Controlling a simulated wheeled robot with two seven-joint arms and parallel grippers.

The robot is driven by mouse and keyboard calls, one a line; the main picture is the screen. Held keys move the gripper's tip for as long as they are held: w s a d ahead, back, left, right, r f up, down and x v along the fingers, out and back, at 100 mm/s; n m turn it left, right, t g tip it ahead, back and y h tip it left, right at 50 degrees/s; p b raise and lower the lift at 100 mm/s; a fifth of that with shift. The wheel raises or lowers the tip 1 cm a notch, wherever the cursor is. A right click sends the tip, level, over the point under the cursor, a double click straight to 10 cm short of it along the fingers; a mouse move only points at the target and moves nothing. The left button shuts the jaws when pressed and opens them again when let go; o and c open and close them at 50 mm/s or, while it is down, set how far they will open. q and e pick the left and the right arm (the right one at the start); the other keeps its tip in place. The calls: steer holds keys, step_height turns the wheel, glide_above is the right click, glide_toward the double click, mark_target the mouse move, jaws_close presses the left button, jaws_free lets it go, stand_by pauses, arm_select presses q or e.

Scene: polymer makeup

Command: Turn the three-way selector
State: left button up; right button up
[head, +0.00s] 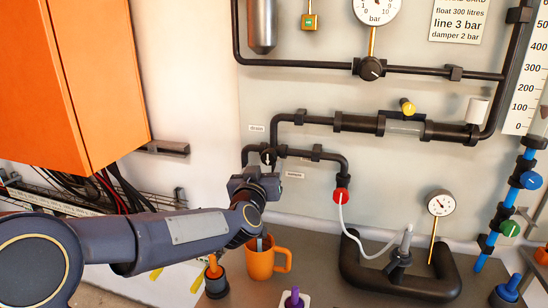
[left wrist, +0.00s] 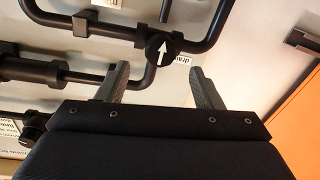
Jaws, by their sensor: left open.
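The three-way selector (head: 268,156) is a small round black knob with a white arrow, set where black pipes meet on the pale wall panel. In the left wrist view the selector (left wrist: 161,49) shows with its arrow pointing toward the picture's top. My left gripper (head: 260,173) is just in front of and below the selector, partly covering the pipe there. In the left wrist view its two fingers (left wrist: 159,75) stand wide apart and empty, with the knob just beyond their tips, between them. I see no contact. My right gripper is not in view.
An orange cabinet (head: 90,75) juts out at the left. Below the arm, an orange mug (head: 262,264) stands on the counter. A red fitting (head: 341,196) with a pale hose and a dark curved base (head: 400,286) lie to the right. A black pipe run surrounds the selector.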

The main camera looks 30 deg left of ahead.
mark_target(268, 159)
arm_select(q)
steer(key=p+x, duration=0.1)
steer(key=x, duration=0.4)
steer(key=shift+w+a, duration=0.15)
steer(key=shift+w, duration=0.25)
steer(key=c, duration=1)
steer(key=shift+o, duration=0.2)
